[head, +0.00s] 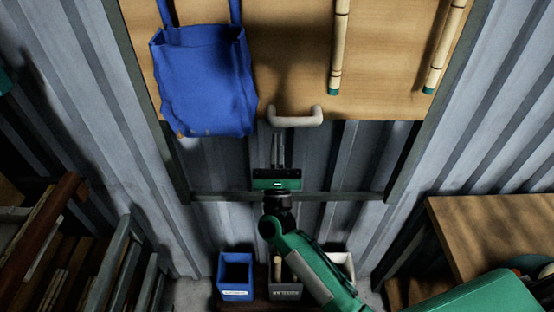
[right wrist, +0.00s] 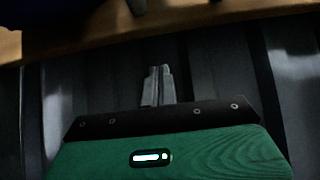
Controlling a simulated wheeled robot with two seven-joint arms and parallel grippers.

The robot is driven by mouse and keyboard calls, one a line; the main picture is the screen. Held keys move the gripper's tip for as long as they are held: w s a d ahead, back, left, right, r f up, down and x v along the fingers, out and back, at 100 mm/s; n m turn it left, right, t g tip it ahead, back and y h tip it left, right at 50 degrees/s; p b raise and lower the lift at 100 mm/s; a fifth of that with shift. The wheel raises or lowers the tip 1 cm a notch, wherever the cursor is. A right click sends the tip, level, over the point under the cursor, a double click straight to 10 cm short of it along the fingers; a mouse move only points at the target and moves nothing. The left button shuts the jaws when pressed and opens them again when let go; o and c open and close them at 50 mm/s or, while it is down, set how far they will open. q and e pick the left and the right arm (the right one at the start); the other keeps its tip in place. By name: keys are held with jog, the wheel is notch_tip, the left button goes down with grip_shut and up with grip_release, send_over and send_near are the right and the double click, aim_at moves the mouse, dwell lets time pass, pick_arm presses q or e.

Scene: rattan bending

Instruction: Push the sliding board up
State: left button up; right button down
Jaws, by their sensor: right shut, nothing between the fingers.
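The sliding board (head: 290,70) is a light wooden panel in a dark frame at the top of the head view, its lower edge raised above the frame's bottom bar. A pale handle (head: 296,121) is fixed at its lower edge. The board's edge also shows along the top of the right wrist view (right wrist: 90,34). My right gripper (head: 278,137) is shut and empty, just below the handle and a little left of its middle. Its shut fingers also show in the right wrist view (right wrist: 157,72), apart from the board's edge. My left gripper is not in view.
A blue bag (head: 205,80) and two rattan sticks (head: 338,50) hang on the board. Below stand a blue bin (head: 236,276), a grey bin and a white bin. A wooden table (head: 490,225) is at the right, a rack with wooden pieces (head: 45,240) at the left.

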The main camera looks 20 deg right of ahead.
notch_tip(320, 180, up, 4)
jog(key=shift+r+p, duration=0.1)
jog(key=shift+p, duration=0.9)
jog(key=shift+r, duration=0.1)
